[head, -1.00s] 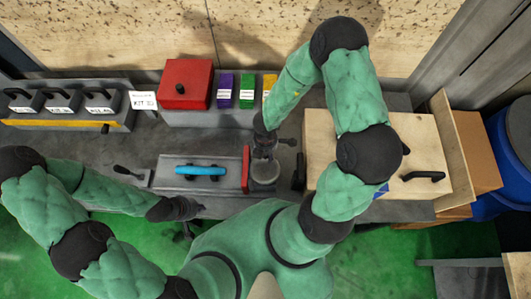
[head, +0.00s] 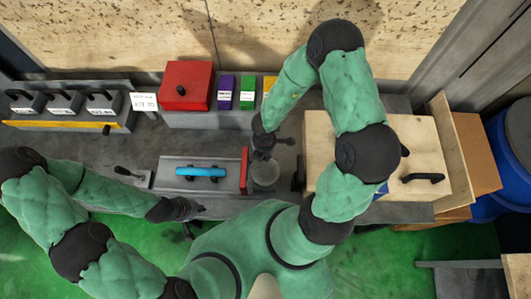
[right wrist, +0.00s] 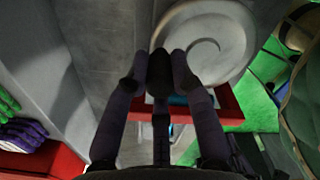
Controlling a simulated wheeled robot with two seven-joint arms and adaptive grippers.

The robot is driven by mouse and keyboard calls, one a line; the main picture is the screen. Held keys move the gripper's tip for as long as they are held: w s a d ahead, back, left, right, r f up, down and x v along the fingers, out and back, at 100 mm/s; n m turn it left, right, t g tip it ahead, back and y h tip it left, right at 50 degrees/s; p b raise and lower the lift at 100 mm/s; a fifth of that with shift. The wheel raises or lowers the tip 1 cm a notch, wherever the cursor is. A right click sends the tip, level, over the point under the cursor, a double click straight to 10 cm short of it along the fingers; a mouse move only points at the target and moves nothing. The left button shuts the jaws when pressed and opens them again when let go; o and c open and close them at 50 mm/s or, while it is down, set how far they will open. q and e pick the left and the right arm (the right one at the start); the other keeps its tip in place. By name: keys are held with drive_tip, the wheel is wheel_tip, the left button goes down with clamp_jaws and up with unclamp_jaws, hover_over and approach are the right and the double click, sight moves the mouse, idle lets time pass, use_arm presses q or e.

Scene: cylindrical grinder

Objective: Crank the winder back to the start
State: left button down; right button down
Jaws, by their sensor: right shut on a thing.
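The round grey winder disc (head: 265,172) lies at the right end of a grey block, beside a red plate (head: 244,170). In the right wrist view the disc (right wrist: 215,42) shows a spiral mark on its face. My right gripper (head: 264,152) is over the disc's far edge, pointing down. In the wrist view its fingers (right wrist: 160,72) are shut on a dark crank knob, mostly hidden between them, at the disc's left edge. My left gripper (head: 192,208) hangs near the bench's front edge, apart from everything; its fingers are too small to read.
A blue cylinder (head: 200,172) lies on the grey block. A small dark lever (head: 128,172) is left of it. A red box (head: 187,86) and purple, green and yellow blocks stand behind. A wooden box (head: 425,150) with a dark handle is close at right.

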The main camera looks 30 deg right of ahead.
sight(255, 163)
drive_tip(key=a+n+p, duration=0.1)
drive_tip(key=n, duration=0.3)
drive_tip(key=shift+w+a+p, duration=0.15)
drive_tip(key=shift+a+p, duration=0.25)
drive_tip(key=n, duration=0.1)
drive_tip(key=a+n, duration=0.1)
drive_tip(key=n+p, duration=0.1)
drive_tip(key=n, duration=0.1)
drive_tip(key=shift+a, duration=0.3)
drive_tip(key=shift+a+n+p, duration=0.3)
drive_tip(key=shift+n, duration=0.5)
drive_tip(key=shift+s+f, duration=0.1)
drive_tip(key=shift+s, duration=0.1)
drive_tip(key=c, duration=1.1)
unclamp_jaws()
drive_tip(key=shift+o, duration=0.2)
drive_tip(key=shift+w, duration=0.1)
